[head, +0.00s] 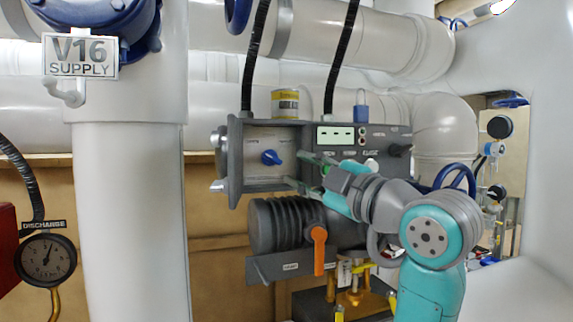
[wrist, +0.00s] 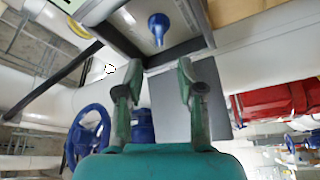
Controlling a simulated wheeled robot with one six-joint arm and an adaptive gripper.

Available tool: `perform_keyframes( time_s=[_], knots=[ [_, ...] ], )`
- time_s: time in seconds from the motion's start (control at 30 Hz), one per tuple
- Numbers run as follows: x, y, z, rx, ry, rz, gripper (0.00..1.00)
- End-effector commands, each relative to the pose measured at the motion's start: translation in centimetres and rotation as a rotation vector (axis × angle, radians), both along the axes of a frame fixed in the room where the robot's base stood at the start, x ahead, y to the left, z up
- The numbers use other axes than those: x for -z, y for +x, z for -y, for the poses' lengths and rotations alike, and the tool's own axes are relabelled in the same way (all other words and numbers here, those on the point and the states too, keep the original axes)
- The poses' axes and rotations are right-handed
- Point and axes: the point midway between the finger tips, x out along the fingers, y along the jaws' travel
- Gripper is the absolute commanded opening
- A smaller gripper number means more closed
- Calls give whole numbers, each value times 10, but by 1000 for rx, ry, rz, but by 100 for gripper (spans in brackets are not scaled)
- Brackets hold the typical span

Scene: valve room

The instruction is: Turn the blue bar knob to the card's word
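The blue bar knob (head: 271,157) sits on a pale plate (head: 262,174) inside a grey open-fronted housing (head: 235,165). Small words on the plate are too small to read. In the wrist view the knob (wrist: 158,28) lies ahead of and between my fingertips, apart from them. My gripper (head: 297,170) is open and empty, just right of the knob in the head view; its two fingers (wrist: 159,75) stand apart in the wrist view. A yellow-and-white labelled item (head: 286,103) stands on top of the housing; I cannot tell whether it is the card, and its word is unclear.
Right of the knob is a panel with a pale green display (head: 336,135) and a black knob (head: 399,150). A blue padlock (head: 361,112) is above it. Below are a ribbed dark cylinder (head: 275,225) and an orange lever (head: 319,250). A thick white pipe (head: 130,200) stands left.

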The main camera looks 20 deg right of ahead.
Motion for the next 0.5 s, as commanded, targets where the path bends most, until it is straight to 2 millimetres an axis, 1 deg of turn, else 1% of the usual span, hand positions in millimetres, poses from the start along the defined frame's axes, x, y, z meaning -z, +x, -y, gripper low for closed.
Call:
perform_keyframes(
  time_s=[0.03,0.1,0.2,0.5],
  knots=[
    [1,-7,3,2,-1,1,38],
    [3,-14,5,0,0,0,38],
    [4,-20,7,0,0,0,38],
    [5,-23,8,-1,0,0,38]
  ],
)
